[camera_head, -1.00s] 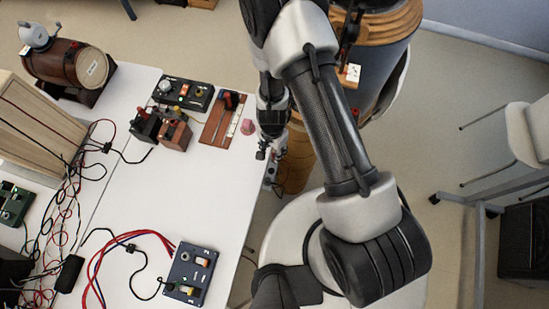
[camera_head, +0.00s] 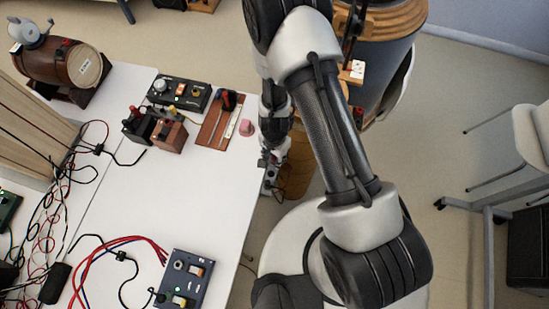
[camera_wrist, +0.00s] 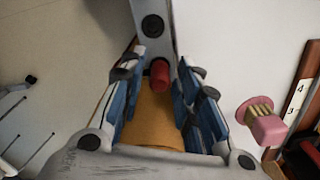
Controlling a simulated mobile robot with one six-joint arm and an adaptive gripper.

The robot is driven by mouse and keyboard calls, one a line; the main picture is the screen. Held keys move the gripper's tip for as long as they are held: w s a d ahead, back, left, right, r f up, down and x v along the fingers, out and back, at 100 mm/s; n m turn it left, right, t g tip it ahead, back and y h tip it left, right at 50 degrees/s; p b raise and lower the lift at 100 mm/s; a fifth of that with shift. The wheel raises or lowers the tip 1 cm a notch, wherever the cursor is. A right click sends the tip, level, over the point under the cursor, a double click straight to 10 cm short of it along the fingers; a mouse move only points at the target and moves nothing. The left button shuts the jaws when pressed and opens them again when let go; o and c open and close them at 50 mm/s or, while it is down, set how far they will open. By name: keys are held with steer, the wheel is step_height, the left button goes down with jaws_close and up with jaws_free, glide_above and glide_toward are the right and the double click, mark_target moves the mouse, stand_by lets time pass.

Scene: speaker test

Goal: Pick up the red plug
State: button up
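The red plug (camera_wrist: 159,74) shows as a short red cylinder in the wrist view, at a grey strip (camera_wrist: 154,48) with round black holes. My gripper (camera_wrist: 161,60) has its blue-padded fingers apart, one on each side of the plug. Small gaps show between the plug and the fingers. In the head view my gripper (camera_head: 269,158) points down at the table's right edge, just above the grey strip (camera_head: 269,183). The plug is hidden in the head view.
A brown board (camera_head: 215,125) and a black control box (camera_head: 180,93) stand behind. A wooden barrel stands below the wrist.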

mark_target(275, 157)
jaws_close()
steer(key=shift+r, duration=0.15)
step_height(275, 157, up, 20)
steer(key=p, duration=2)
steer(key=shift+f, duration=0.3)
steer(key=shift+f, duration=0.1)
steer(key=shift+d, duration=0.1)
